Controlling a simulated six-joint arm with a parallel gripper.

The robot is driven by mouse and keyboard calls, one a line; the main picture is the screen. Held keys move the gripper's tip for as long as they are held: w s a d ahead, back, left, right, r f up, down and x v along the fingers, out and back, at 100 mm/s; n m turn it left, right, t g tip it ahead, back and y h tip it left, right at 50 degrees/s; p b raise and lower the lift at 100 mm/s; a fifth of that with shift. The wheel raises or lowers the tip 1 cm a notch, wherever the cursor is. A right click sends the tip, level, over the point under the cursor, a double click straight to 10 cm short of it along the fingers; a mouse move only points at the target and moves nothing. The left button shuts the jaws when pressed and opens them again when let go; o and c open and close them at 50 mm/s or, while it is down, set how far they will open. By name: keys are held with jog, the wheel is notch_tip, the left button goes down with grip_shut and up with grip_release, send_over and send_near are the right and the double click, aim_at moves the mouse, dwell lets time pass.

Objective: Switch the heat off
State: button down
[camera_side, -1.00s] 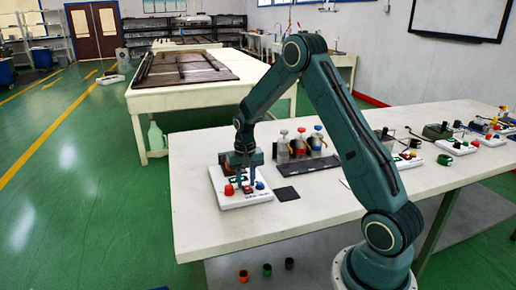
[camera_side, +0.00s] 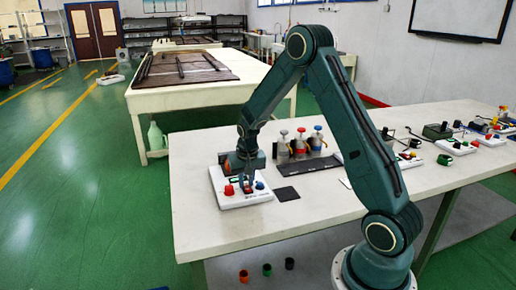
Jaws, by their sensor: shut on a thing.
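A white control panel (camera_side: 228,202) lies near the left front part of the white table. It carries a red button (camera_side: 229,190) at its left, a blue knob (camera_side: 260,185) at its right and a small green display. My gripper (camera_side: 248,182) is over the middle of the panel, tilted, with its fingers low between the red button and the blue knob. It is shut on a small switch there, which the fingers mostly hide. The switch's exact position is too small to tell.
A flat black square (camera_side: 286,194) lies right of the panel. More panels and devices stand at the far right. The table's front is clear.

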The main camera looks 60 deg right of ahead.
jog(key=shift+s+a+t+h, duration=0.2)
jog(key=shift+t+h, duration=0.6)
jog(key=c, duration=1.6)
grip_release()
jog(key=shift+o, duration=0.2)
jog(key=shift+r, duration=0.25)
jog(key=v, duration=1.3)
jog(key=shift+r, duration=0.15)
jog(key=shift+s+a, duration=0.15)
